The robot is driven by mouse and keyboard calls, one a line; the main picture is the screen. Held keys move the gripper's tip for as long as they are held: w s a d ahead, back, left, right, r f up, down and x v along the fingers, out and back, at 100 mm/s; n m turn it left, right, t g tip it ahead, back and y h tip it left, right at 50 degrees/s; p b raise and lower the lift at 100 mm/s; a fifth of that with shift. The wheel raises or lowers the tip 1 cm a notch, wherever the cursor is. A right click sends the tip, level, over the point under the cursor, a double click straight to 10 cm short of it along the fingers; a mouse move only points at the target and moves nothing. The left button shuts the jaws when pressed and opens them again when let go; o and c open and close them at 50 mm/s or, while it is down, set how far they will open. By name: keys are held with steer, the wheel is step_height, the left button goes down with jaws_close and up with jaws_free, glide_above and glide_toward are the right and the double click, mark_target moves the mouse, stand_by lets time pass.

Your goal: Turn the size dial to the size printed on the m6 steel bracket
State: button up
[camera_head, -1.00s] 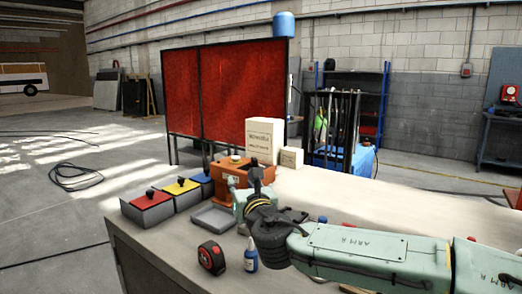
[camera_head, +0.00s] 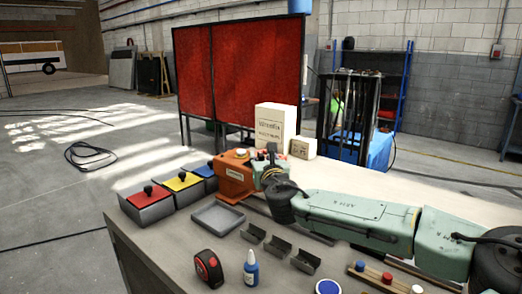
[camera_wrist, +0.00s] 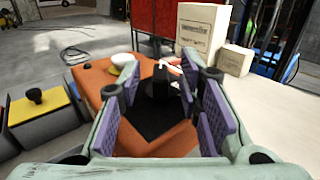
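The orange machine (camera_head: 234,180) stands at the back of the bench, with a pale round cap on top. In the wrist view its orange top (camera_wrist: 95,85) carries a black patch and a dark upright knob (camera_wrist: 160,84), likely the size dial; its markings are not readable. My gripper (camera_head: 270,165) is over the machine's right part. In the wrist view my gripper (camera_wrist: 165,95) is open, its purple pads on either side of the knob; I cannot tell if they touch it. Several grey steel brackets, one (camera_head: 278,246) in the middle, lie on the bench; their print is unreadable.
An empty grey tray (camera_head: 217,208) lies left of the brackets. Boxes with red (camera_head: 143,193), yellow and blue lids stand at left. A tape measure (camera_head: 208,268), a blue bottle (camera_head: 251,268) and a capped wooden rack (camera_head: 384,279) are in front. Cartons (camera_head: 274,130) stand behind.

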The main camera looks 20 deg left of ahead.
steer(key=shift+x, duration=1.1)
jaws_close()
